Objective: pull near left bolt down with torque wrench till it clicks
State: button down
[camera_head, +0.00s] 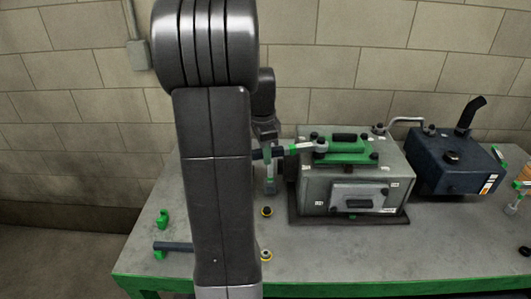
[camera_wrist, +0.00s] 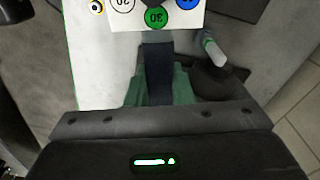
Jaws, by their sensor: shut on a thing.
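The torque wrench (camera_head: 305,147) lies level over the green cover (camera_head: 345,158) on top of the grey engine block. My gripper (camera_head: 266,153) is left of the block, partly hidden behind my arm. In the wrist view my gripper (camera_wrist: 157,92) is shut on the wrench's dark handle (camera_wrist: 157,72). A white plate with numbered coloured circles (camera_wrist: 156,17) shows beyond the handle.
The grey engine block (camera_head: 312,188) stands on a dark base on the table (camera_head: 330,260). A dark blue tank (camera_head: 450,165) with pipes stands at right. A green-topped upright piece (camera_head: 270,178) is close below my gripper. Small yellow-black rings (camera_head: 266,212) lie at front left. The front table is mostly clear.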

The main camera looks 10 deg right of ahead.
jog(key=shift+w, duration=0.5)
jog(key=shift+w+r, duration=0.1)
jog(key=shift+w+m+p, duration=0.35)
jog(key=shift+m, duration=0.05)
jog(key=shift+w, duration=0.1)
jog(key=shift+w+m, duration=0.3)
jog(key=shift+w, duration=0.1)
jog(key=shift+w+d, duration=0.1)
dwell(0.3)
jog(key=shift+w+r+m, duration=0.15)
jog(key=shift+r+m, duration=0.15)
jog(key=shift+r, duration=1.35)
